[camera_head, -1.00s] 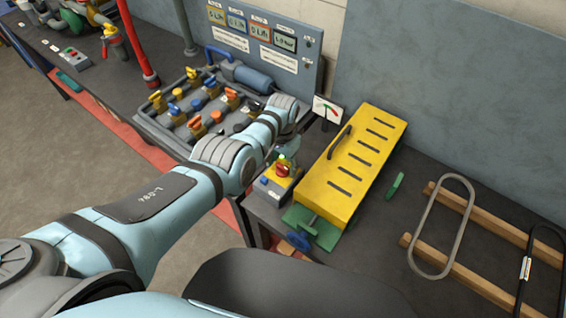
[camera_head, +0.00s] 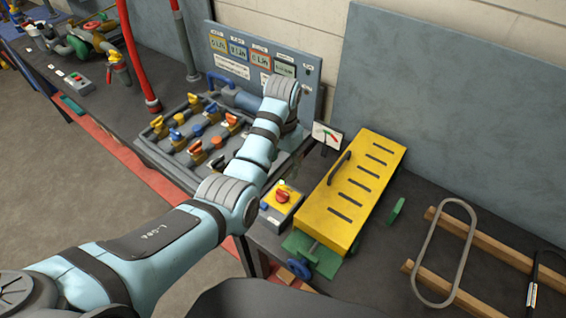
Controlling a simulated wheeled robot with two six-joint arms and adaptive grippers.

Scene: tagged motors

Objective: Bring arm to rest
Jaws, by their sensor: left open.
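My left arm reaches in from the lower left across the bench, with its wrist raised over the right end of the valve tray (camera_head: 160,145). My left gripper (camera_head: 293,148) hangs below the wrist, small and partly hidden by the arm. It is open, with nothing seen in it, left of the small gauge (camera_head: 326,136). The grey switch box with a yellow top and red knob (camera_head: 283,197) stands below it, apart from it. My right gripper is not in view.
A yellow slotted cover (camera_head: 352,190) with a blue handwheel (camera_head: 299,269) stands right of the switch box. A grey panel with labelled tags (camera_head: 265,50) rises behind the tray. Wooden bars (camera_head: 470,290) and a grey loop (camera_head: 467,240) lie at right. Red pipes (camera_head: 140,70) stand at left.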

